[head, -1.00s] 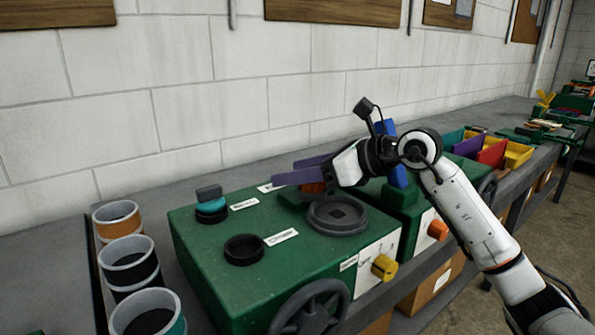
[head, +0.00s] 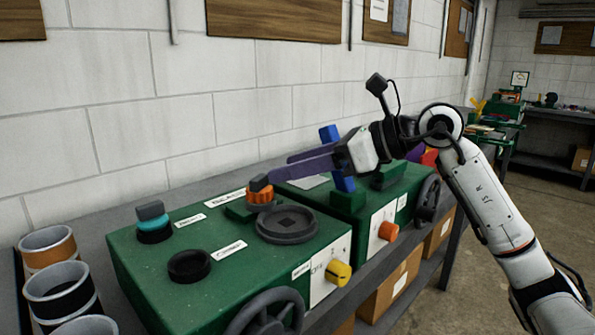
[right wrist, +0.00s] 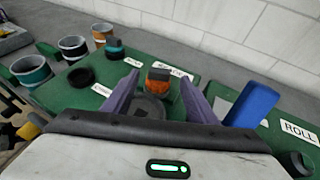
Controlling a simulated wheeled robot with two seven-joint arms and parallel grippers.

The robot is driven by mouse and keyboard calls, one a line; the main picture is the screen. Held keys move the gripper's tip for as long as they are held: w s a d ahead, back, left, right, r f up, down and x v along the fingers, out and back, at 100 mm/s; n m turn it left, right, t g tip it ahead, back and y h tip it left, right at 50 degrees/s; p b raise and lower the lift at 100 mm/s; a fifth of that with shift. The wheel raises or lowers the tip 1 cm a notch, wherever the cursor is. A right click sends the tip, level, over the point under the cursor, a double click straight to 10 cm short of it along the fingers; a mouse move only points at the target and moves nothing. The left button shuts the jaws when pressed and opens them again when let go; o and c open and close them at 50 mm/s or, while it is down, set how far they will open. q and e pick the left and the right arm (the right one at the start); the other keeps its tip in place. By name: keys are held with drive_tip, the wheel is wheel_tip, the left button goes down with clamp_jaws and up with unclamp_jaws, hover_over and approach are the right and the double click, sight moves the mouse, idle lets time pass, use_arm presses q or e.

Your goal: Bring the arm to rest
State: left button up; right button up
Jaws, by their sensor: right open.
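My right arm (head: 490,205) comes in from the right. My right gripper (head: 270,171) has long purple fingers, open and empty, pointing left above the green machine box (head: 205,265). An orange ribbed knob with a dark grey top (head: 260,190) stands on the box just below the fingertips. In the right wrist view the open gripper (right wrist: 160,80) has the orange knob (right wrist: 158,87) showing between its fingers; it appears beyond them, apart. My left gripper is not in view.
A round dark plate (head: 287,224), a black ring (head: 189,266) and a teal-banded knob (head: 153,225) sit on the box. A blue upright block (head: 343,182) stands close behind the gripper. Several cups (head: 55,290) are at left. Open floor (head: 540,215) lies at right.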

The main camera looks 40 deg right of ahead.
drive_tip(key=shift+s+r, duration=0.1)
drive_tip(key=shift+s, duration=0.1)
idle(0.5)
